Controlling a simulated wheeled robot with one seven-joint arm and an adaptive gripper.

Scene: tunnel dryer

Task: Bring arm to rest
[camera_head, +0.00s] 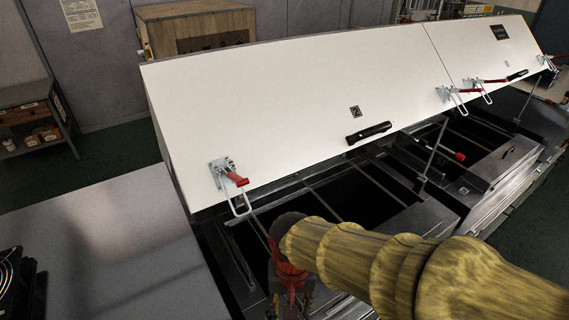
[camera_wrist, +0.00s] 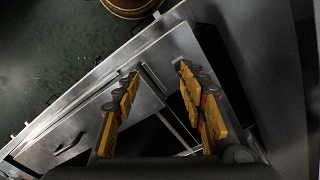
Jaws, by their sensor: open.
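My gripper (camera_wrist: 157,75) is open and empty in the wrist view, its two yellow-and-black fingers apart. Below it are the metal frame and dark openings of the tunnel dryer (camera_wrist: 172,70). In the head view my arm reaches in from the lower right, and my gripper (camera_head: 290,298) hangs over the dryer's near opening, largely hidden by the wrist and cut by the bottom edge. The dryer's white lid (camera_head: 300,110) is raised, with a prop rod (camera_head: 432,150) beneath it.
Red-handled latches (camera_head: 232,180) jut from the lid's lower edge. A grey table (camera_head: 120,235) stands at the left, with a dark object (camera_head: 15,285) on it. A shelf (camera_head: 35,118) and a wooden crate (camera_head: 195,30) are farther back. Green floor (camera_wrist: 45,60) lies beside the dryer.

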